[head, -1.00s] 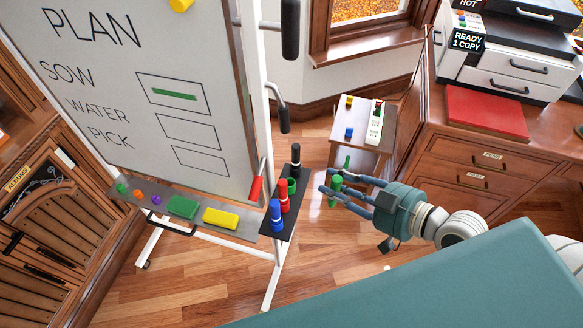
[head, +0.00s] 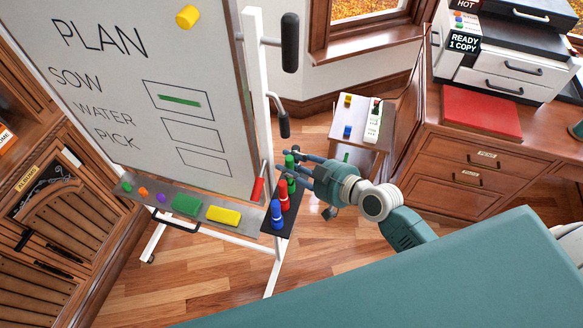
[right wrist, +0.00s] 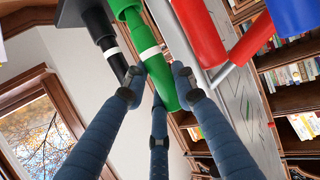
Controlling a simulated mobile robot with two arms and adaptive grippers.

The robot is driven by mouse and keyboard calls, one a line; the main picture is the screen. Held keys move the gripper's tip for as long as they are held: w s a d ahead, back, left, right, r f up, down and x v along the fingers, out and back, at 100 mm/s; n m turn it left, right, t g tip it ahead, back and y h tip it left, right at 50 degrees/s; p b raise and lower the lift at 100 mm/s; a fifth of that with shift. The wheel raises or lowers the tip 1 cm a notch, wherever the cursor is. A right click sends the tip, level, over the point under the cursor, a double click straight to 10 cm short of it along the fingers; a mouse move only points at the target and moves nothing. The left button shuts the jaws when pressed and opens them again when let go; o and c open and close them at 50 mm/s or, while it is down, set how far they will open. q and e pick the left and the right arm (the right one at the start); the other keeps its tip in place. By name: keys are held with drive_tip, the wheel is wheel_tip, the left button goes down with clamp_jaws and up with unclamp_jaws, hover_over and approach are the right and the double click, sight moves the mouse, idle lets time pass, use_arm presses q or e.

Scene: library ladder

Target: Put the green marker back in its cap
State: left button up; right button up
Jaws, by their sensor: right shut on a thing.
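The green marker (head: 289,160) is upright in my right gripper (head: 300,172), over the black marker holder (head: 277,226) on the easel's tray. In the right wrist view the fingers (right wrist: 158,85) close around the green marker (right wrist: 140,36), near its white band. Its other end lines up with the green cap (right wrist: 124,6); I cannot tell whether it is seated in it. In the head view, the fingers partly hide that spot. My left gripper is not in view.
A red marker (head: 284,196) and a blue marker (head: 277,215) stand in the holder. A black marker (right wrist: 105,35) stands close beside the green one. The whiteboard (head: 130,60) is left. A side table (head: 358,131) and a desk are at right.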

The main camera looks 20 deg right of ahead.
wheel_tip(320, 180, down, 3)
drive_tip(key=shift+r, duration=0.1)
drive_tip(key=o, duration=0.9)
drive_tip(key=shift+s+d+f, duration=0.1)
drive_tip(key=shift+s+f, duration=0.05)
drive_tip(key=shift+f, duration=0.1)
drive_tip(key=shift+b+v, duration=1.25)
drive_tip(key=shift+v, duration=4)
